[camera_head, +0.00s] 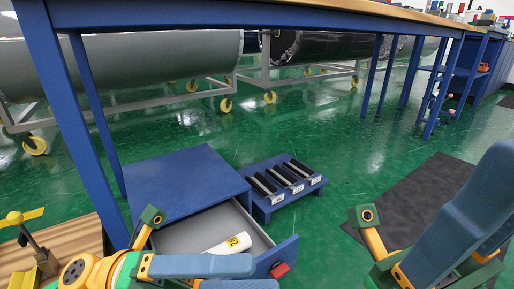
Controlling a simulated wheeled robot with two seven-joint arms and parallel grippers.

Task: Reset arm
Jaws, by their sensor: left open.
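My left gripper (262,275) is at the bottom of the head view, its blue fingers pointing right. It is open, with nothing seen between the fingers, and its lower finger is cut by the frame edge. It shows in front of an open blue drawer (185,238) with a grey inside. My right gripper (498,205) is at the lower right, large and close to the camera. Its blue fingers point up and right and run to the frame edge, so its opening cannot be judged. No held object shows there.
A white roll with a yellow label (228,244) lies in the drawer. A blue rack (276,205) with several black bars stands behind it. A blue-legged table (60,90) spans the view. Large wrapped rolls (160,65) rest on wheeled frames. Green floor lies clear around a dark mat (415,200).

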